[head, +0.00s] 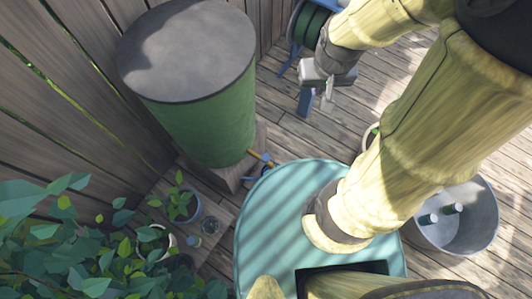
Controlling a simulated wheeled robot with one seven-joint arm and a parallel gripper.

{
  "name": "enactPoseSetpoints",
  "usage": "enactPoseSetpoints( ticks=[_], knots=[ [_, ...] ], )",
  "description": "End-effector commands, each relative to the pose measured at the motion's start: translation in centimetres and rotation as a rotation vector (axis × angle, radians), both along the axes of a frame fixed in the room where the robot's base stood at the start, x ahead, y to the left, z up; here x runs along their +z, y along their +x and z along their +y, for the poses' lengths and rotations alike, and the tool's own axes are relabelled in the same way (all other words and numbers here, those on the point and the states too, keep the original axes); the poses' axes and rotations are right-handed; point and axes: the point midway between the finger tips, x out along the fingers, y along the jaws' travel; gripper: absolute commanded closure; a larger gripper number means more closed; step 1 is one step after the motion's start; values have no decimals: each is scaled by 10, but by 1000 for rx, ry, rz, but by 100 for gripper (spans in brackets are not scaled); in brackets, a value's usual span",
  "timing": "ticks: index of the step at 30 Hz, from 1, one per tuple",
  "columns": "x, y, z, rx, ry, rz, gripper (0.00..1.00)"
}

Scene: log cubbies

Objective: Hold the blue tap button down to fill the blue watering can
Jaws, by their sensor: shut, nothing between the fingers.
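A green water barrel (205,125) with a round grey lid stands against the fence at upper left. A small brownish tap (261,157) sticks out low on its right side. A small blue part (266,171) shows just below the tap, partly hidden by the teal rounded surface in front. I cannot tell whether it is the button or part of the watering can. No whole blue watering can is clear. My gripper (328,99) is shut and empty, pointing down, to the right of the barrel and above the tap in the picture, apart from both.
A hose reel (309,22) on blue legs stands behind my gripper. A metal tub (468,232) with bottles is at right. A blue plant pot (184,208), a glass jar (210,225) and leafy plants (85,245) fill the lower left. Deck boards (285,125) are bare between barrel and gripper.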

Motion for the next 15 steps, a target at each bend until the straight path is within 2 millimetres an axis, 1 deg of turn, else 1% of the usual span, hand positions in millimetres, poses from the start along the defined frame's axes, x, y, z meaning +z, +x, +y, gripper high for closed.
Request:
enactPoseSetpoints(
  ticks=[2, 5, 8, 15],
  knots=[
    [-6, 1, 1, -4, 3, 3, 100],
    [-20, 4, 4, -22, 13, 13, 100],
    [-44, 9, 9, -52, 29, 33, 100],
    [-115, 25, 27, -161, 70, 93, 100]
  ],
)
